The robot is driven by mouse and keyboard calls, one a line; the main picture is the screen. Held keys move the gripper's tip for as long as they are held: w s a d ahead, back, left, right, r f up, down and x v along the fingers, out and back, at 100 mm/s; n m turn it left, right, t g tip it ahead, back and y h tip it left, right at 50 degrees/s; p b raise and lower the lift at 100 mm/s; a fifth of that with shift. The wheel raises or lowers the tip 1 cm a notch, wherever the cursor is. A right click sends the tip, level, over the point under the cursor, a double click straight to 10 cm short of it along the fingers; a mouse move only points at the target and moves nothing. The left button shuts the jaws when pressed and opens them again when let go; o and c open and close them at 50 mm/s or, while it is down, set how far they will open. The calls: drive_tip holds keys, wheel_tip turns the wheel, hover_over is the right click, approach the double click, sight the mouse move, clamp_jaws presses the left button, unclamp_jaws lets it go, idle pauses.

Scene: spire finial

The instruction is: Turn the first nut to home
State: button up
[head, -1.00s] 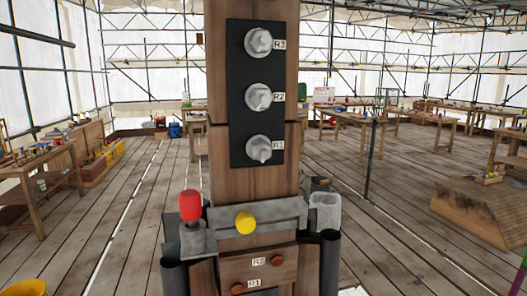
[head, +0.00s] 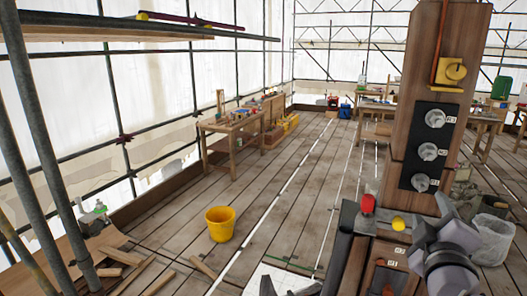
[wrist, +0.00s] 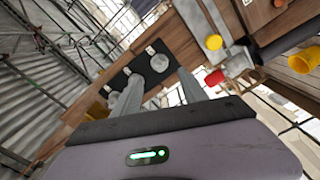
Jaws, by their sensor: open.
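Three grey nuts sit in a column on a black plate on the wooden post (head: 403,110). The lowest, by the R1 label, is the R1 nut (head: 420,182), then the R2 nut (head: 428,151) and the R3 nut (head: 435,117). My arm rises at the lower right of the head view, in front of the post's lower part; I cannot make out the fingertips there. In the wrist view my gripper (wrist: 158,86) is open, fingers apart and pointing toward the plate. The R1 nut (wrist: 160,62) shows beyond the fingers; the left finger partly covers the plate.
A red knob (head: 367,203) and a yellow knob (head: 398,223) sit below the plate. A yellow block (head: 451,71) hangs above it. A yellow bucket (head: 220,223) stands on open floor to the left.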

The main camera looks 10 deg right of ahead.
sight(422, 186)
drive_tip(key=x, duration=1)
drive_tip(key=shift+w+r, duration=0.1)
drive_tip(key=shift+w, duration=0.35)
clamp_jaws()
